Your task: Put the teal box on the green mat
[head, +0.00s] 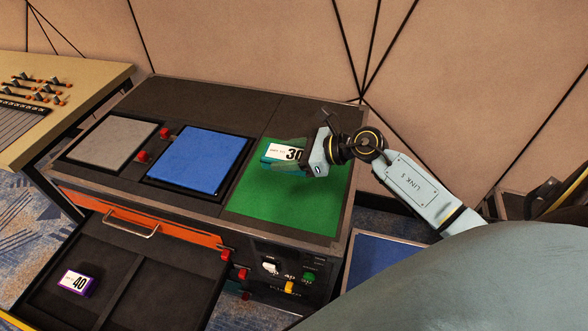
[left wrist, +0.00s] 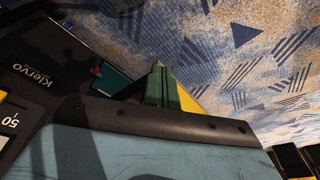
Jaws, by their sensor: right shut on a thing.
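The teal box (head: 284,155) bears a white label reading 30. It is at the back part of the green mat (head: 288,205), at the right end of the console top. My right gripper (head: 305,158) is shut on the teal box from the right. I cannot tell whether the box touches the mat or is just above it. My left gripper does not show in the head view, and I cannot make out its fingers in the left wrist view.
A blue mat (head: 198,160) and a grey mat (head: 112,140) lie left of the green one. An open drawer (head: 150,275) below holds a purple box (head: 75,282) labelled 40. Red knobs stand on the console. A control desk (head: 50,100) is at the far left.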

